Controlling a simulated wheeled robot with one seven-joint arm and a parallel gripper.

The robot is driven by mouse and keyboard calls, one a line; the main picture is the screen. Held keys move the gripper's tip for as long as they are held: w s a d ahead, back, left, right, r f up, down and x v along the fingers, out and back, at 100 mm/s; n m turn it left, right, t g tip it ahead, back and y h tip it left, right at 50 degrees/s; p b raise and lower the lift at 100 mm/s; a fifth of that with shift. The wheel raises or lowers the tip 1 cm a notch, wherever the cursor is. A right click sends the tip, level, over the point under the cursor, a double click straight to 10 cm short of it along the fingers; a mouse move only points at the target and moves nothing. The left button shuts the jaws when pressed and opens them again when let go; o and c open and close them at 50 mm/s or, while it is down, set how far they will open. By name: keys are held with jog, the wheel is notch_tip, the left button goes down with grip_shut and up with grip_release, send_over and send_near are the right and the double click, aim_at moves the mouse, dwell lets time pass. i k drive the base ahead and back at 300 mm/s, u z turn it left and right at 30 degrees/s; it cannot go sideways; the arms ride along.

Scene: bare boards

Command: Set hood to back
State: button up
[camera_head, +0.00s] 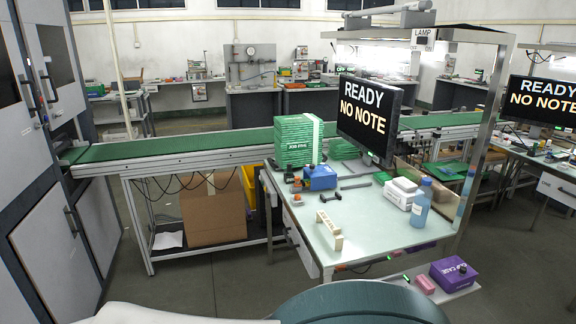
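No part is clearly marked as the hood. The likeliest one is the pale overhead lamp fixture (385,9) at the top of the bench frame, partly cut off by the picture's top edge. A small sign reading LAMP, with a switch plate (424,38) under it, hangs beside it. I cannot tell which position the fixture is in. It stands above the black screen (369,118) reading READY NO NOTE. My gripper is not in view; only rounded parts of my own body show along the bottom edge.
The pale workbench (380,225) holds a blue box, a white box, a blue bottle (420,203), tools and a beige handle-like piece (329,229). A purple case (453,273) sits low in front. Floor is clear at left.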

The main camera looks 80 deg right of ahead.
aim_at(322, 178)
jog(key=z, duration=2.4)
jog(key=i, duration=3.05)
jog(key=z, duration=1.7)
